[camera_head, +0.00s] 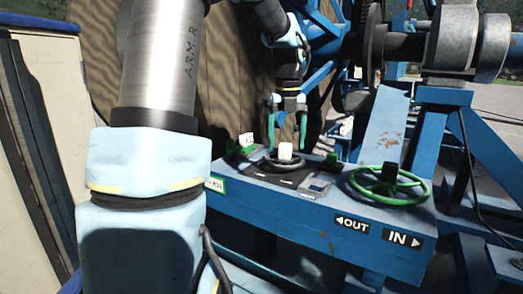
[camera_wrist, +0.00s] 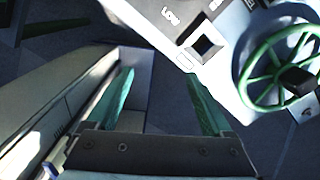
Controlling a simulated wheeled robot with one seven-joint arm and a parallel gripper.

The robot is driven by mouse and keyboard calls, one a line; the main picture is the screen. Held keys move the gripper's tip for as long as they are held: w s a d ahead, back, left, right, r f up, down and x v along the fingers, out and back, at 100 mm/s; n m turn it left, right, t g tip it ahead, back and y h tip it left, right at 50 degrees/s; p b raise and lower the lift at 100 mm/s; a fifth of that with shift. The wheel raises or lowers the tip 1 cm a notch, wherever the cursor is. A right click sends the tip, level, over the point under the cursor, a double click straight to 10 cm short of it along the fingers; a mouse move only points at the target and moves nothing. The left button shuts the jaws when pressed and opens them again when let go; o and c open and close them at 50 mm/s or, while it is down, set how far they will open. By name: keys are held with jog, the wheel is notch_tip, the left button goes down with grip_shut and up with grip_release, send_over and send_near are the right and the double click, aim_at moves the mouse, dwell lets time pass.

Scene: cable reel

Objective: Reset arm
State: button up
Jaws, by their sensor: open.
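My gripper (camera_head: 287,122) is open and empty, its two green fingers apart and pointing down. In the head view it appears just above or behind the blue control panel (camera_head: 290,215), near a small dark handwheel (camera_head: 262,163) with a pale block at it. In the wrist view the open fingers (camera_wrist: 160,88) have nothing between them and do not visibly touch anything. The panel's pale face with a "LOW" label (camera_wrist: 190,25) lies beyond them at the upper right. My arm (camera_head: 150,160) fills the left of the head view and hides part of the scene.
A green handwheel (camera_head: 388,185) stands at the panel's right, above "OUT" and "IN" labels; it also shows in the wrist view (camera_wrist: 262,75). A large wooden reel (camera_head: 235,80) and blue frame (camera_head: 445,97) stand close behind.

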jog(key=s+a+f+n, duration=0.6)
jog(key=s+f+n, duration=0.1)
jog(key=n, duration=1)
jog(key=s+a+f+n+t+b, duration=0.1)
jog(key=s+a+f+n, duration=0.6)
jog(key=n, duration=1)
jog(key=shift+s+a+f+b, duration=0.2)
jog(key=shift+s+b, duration=0.1)
jog(key=shift+s, duration=0.4)
